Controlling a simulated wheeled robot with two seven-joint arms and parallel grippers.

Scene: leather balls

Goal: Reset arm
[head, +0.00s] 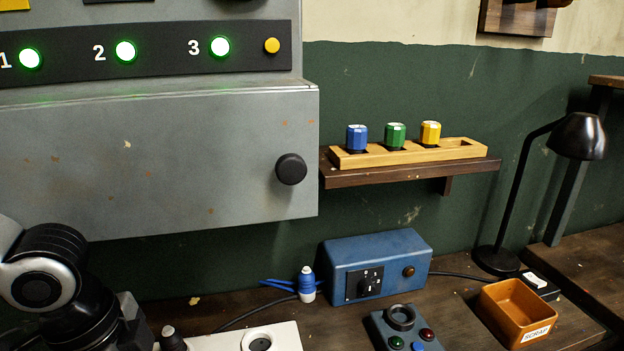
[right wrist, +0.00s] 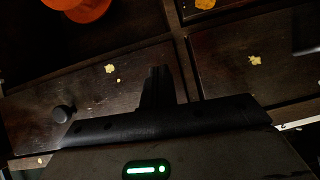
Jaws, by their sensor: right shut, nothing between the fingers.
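My right gripper (right wrist: 159,72) shows in the right wrist view with its black fingers together and nothing between them. It is in front of dark wooden drawer fronts (right wrist: 225,62); whether it touches them I cannot tell. It does not show in the head view. In the head view part of my left arm comes in at the lower left, below the grey metal cabinet. I cannot see the fingers of my left gripper there.
A grey cabinet (head: 150,150) overhangs the workbench (head: 470,310). A blue box (head: 380,255), a button box (head: 408,330), an orange scrap tray (head: 512,305) and a black lamp (head: 578,135) stand right. A shelf (head: 400,174) bears a rack with blue, green and yellow pieces.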

